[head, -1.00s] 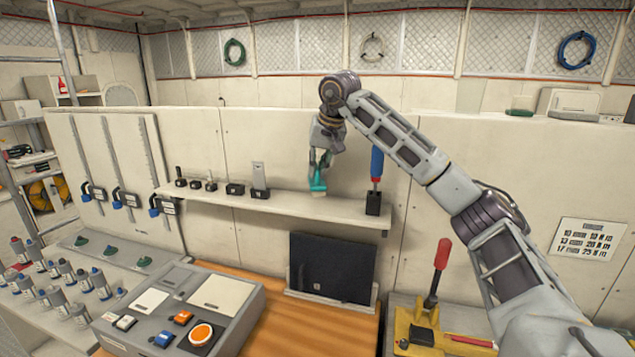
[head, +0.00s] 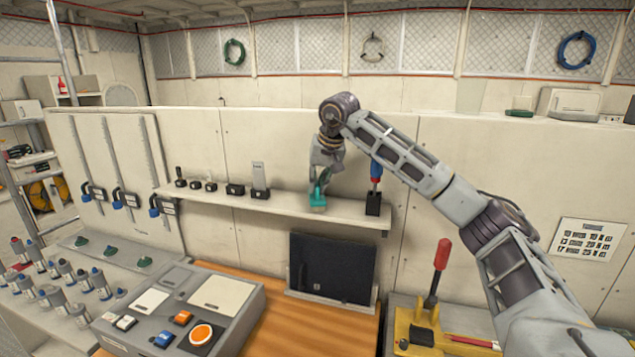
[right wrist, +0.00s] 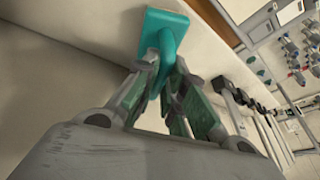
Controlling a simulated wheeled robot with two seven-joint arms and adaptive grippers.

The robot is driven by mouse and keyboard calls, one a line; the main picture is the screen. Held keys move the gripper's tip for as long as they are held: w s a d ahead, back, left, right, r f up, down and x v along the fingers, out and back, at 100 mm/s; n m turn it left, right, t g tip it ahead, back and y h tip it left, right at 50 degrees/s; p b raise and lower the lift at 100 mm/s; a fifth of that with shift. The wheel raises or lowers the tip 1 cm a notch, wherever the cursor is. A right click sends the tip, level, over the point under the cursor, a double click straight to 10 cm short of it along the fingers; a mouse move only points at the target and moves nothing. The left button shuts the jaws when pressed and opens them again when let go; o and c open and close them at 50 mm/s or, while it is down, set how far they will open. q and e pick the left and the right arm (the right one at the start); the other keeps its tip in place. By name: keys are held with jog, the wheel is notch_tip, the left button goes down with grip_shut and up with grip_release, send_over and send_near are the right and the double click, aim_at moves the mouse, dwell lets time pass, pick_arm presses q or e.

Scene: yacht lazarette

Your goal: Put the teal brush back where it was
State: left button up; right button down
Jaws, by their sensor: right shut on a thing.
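The teal brush (head: 317,200) is at the shelf (head: 290,206), near its right part, just left of the blue-handled tool in its black block (head: 373,205). My right gripper (head: 320,182) is above the brush, shut on its handle. In the right wrist view the brush (right wrist: 165,28) shows its wide teal head beyond the fingertips (right wrist: 163,78), against the pale shelf surface. Whether the brush touches the shelf I cannot tell. My left gripper is not in view.
Several small black holders (head: 235,189) with tools stand on the shelf's left half. A dark panel (head: 331,267) leans below. A grey control box (head: 185,310) sits on the wooden bench.

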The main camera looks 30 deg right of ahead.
dwell(0.3)
jog(key=c, duration=1.5)
grip_release()
jog(key=v, duration=1.2)
jog(key=shift+b, duration=0.35)
jog(key=shift+a, duration=0.1)
